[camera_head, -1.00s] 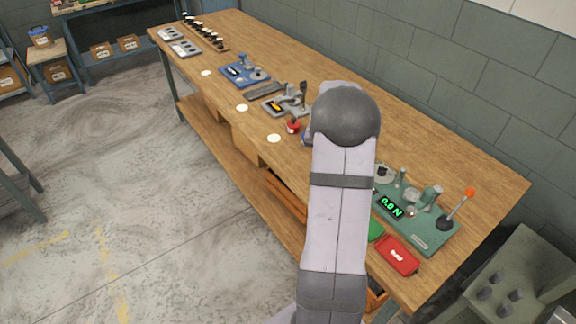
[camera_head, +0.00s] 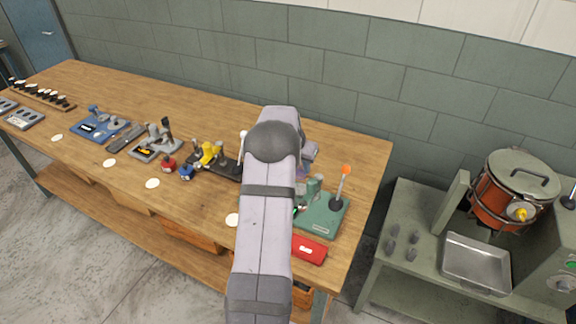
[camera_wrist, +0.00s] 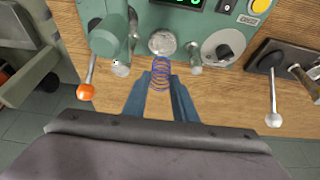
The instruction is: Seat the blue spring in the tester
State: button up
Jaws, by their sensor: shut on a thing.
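The blue spring (camera_wrist: 159,74) is a thin open coil in the wrist view. My gripper (camera_wrist: 160,84) is shut on it, with one finger on each side. The spring is in front of the tester (camera_wrist: 180,20), a green machine with a lit display, and its far end appears close to a round metal disc (camera_wrist: 162,42). I cannot tell whether they touch. In the head view the tester (camera_head: 320,222) stands at the right end of the bench, partly behind my arm.
The tester's lever has an orange knob (camera_wrist: 86,92), left of the spring in the wrist view. A lever with a silver knob (camera_wrist: 273,120) stands on the right. Other devices line the bench (camera_head: 215,115).

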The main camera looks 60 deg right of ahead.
jog(key=shift+f, duration=0.15)
jog(key=shift+f+b, duration=1.6)
jog(key=shift+f, duration=1)
jog(key=shift+b, duration=0.45)
dwell(0.5)
jog(key=shift+f+b, duration=0.5)
jog(key=shift+f, duration=0.1)
dwell(0.5)
jog(key=o, duration=1.2)
jog(key=shift+r, duration=0.1)
